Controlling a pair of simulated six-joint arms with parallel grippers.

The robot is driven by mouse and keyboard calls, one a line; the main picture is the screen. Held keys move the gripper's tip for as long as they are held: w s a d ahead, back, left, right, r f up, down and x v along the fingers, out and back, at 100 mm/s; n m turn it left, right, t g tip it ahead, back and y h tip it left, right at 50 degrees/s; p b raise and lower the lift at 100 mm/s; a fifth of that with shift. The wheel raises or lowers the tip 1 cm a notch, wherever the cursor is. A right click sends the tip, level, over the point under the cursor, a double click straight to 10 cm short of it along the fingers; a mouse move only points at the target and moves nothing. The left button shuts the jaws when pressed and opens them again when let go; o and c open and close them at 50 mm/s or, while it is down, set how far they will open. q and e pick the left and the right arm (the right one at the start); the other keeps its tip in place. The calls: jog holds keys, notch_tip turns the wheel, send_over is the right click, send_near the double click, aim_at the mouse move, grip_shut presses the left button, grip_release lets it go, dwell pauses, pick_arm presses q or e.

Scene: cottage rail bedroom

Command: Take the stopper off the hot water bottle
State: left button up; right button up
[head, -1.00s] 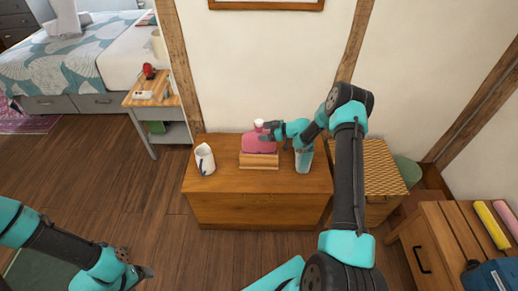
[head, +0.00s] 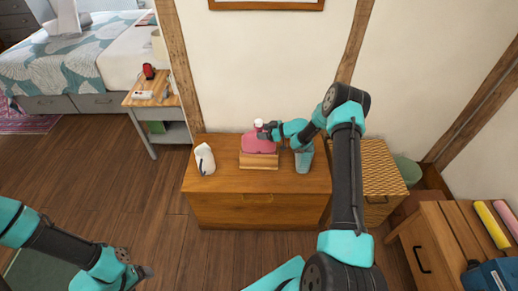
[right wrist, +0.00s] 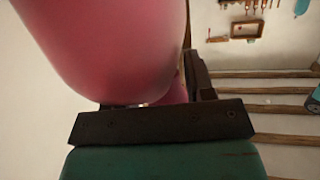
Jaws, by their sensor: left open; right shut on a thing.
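The pink hot water bottle (head: 258,145) stands in a wooden holder (head: 259,161) on the wooden chest. Its white stopper (head: 258,122) sits on top of the neck. My right gripper (head: 263,132) reaches in from the right and is shut at the bottle's neck, just below the stopper. In the right wrist view the pink bottle (right wrist: 115,45) fills the upper left, and its narrow part passes behind the dark jaw (right wrist: 165,120); the stopper cannot be made out there. My left gripper (head: 138,277) is open and empty, low at the left, over the floor.
A white jug (head: 205,159) stands left of the bottle on the chest (head: 220,182). A light blue cup (head: 303,160) stands to the right, below my right forearm. A woven-top cabinet (head: 378,168) adjoins the chest. The chest's front strip is clear.

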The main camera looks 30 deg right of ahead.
grip_shut()
jog(key=shift+r, duration=0.1)
dwell(0.5)
notch_tip(320, 180, up, 18)
dwell(0.6)
dwell(0.5)
